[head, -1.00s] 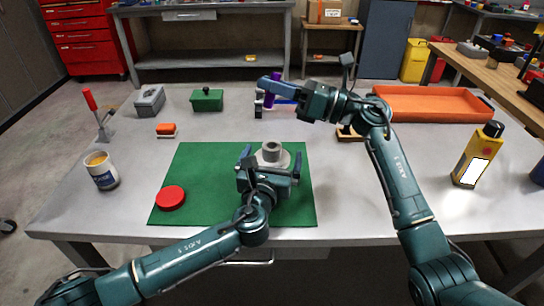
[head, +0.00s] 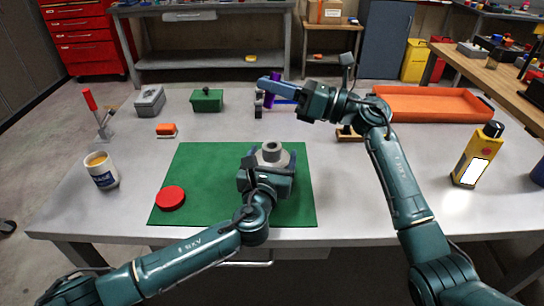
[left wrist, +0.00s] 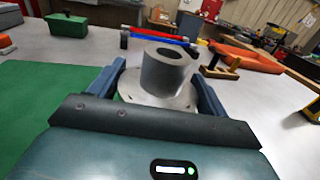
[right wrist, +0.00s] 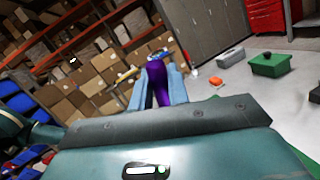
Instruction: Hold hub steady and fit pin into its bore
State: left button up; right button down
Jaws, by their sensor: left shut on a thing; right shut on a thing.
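The grey hub (head: 271,150), a round flange with an upright bored collar, sits on the green mat (head: 195,165). My left gripper (head: 270,163) is shut on the hub, one finger on each side of its flange. In the left wrist view the hub (left wrist: 168,72) stands upright and its bore is open and empty. My right gripper (head: 268,88) is shut on the purple pin (head: 275,76) beyond the mat, apart from the hub. In the right wrist view the pin (right wrist: 157,80) shows between the fingers; its lower end is partly hidden.
A red disc (head: 171,197) lies on the mat's left. A mug (head: 102,171), an orange-topped block (head: 166,130), a green box (head: 207,100) and a grey box (head: 150,101) stand left. An orange tray (head: 435,104) and a yellow bottle (head: 478,155) are right.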

notch_tip(320, 180, down, 7)
jog(key=n+t+h, duration=0.1)
jog(key=h, duration=0.2)
jog(key=shift+s+r+n+t, duration=0.15)
jog(key=shift+n+t, duration=0.15)
jog(key=shift+t, duration=0.1)
jog(key=shift+a, duration=0.1)
jog(key=shift+f, duration=2.75)
jog(key=c, duration=1.3)
grip_release()
jog(key=shift+f, duration=0.1)
